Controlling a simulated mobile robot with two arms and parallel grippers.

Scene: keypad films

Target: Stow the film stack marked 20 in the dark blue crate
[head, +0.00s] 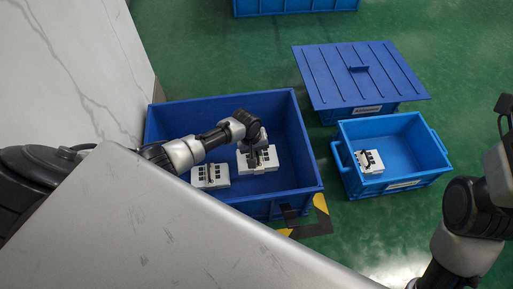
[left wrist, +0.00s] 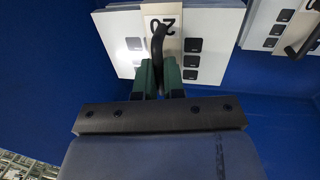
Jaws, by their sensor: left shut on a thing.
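The film stack marked 20 (left wrist: 208,62) is white, with black squares, a pale label band and a dark handle (left wrist: 157,45). My left gripper (left wrist: 158,80) is shut on that handle. In the head view the stack (head: 270,160) is inside the large open dark blue crate (head: 305,150), towards its right side, with my left gripper (head: 252,150) above it. I cannot tell whether the stack touches the crate floor. My right gripper is not in view; only part of my right arm shows at the right edge.
A second white film stack (head: 210,182) lies in the dark blue crate, left of the held one. A lighter blue crate (head: 405,180) at the right holds another stack (head: 371,168). A lidded blue crate (head: 360,75) stands behind it. Green floor lies around them.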

